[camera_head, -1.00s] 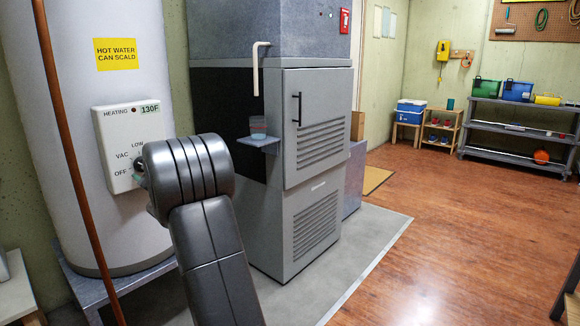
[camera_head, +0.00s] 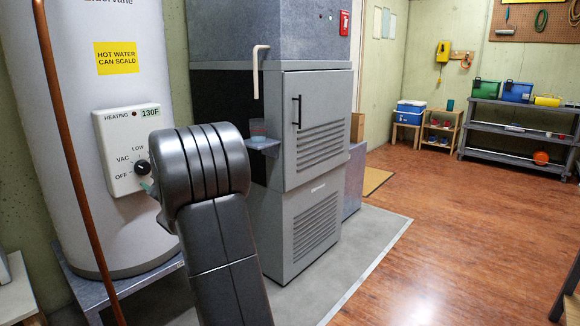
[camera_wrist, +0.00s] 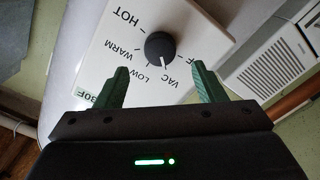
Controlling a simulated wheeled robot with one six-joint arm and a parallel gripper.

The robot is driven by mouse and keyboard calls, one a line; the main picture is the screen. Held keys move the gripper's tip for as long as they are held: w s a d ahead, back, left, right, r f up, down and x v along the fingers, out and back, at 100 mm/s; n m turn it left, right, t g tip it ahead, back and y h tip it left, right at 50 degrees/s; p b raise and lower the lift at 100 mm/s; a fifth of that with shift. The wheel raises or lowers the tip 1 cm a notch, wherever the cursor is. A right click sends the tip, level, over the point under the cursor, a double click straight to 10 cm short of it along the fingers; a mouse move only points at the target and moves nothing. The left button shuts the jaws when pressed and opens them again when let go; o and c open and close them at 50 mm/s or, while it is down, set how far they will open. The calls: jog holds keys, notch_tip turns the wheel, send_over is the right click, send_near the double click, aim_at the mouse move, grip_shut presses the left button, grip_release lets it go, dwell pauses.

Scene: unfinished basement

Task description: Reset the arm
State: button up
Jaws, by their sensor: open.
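My gripper (camera_wrist: 160,68) is open in the wrist view, its two green fingers apart with nothing between them. The black round knob (camera_wrist: 160,46) of the heater's dial lies beyond the fingertips, clear of both; its pale mark seems to point towards VAC. In the head view, my dark grey arm covers most of the gripper; only a bit of green finger (camera_head: 147,187) shows at its left edge. The white control box (camera_head: 122,160) is on the water heater (camera_head: 82,115), with the knob (camera_head: 142,167) just left of my arm.
A grey furnace cabinet (camera_head: 310,125) stands behind and right of my arm. A copper pipe (camera_head: 70,150) runs down at the left. The wooden floor (camera_head: 430,230) at right is open.

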aim_at(145, 169)
jog(key=p+v, duration=0.1)
jog(key=v, duration=0.6)
jog(key=b+x, duration=0.2)
jog(key=x, duration=1.1)
jog(key=shift+w+a+r, duration=0.1)
jog(key=shift+r+m+p, duration=0.1)
jog(key=shift+m+p, duration=0.5)
jog(key=shift+m, duration=0.6)
jog(key=m+p, duration=0.1)
jog(key=m, duration=0.1)
jog(key=shift+m, duration=0.4)
jog(key=m+p, duration=0.3)
jog(key=m, duration=0.2)
jog(key=m+p, duration=0.1)
jog(key=m, duration=0.4)
jog(key=shift+p, duration=0.3)
jog(key=shift+f+m+p, duration=0.2)
jog(key=shift+m+p, duration=0.2)
jog(key=shift+m, duration=1.9)
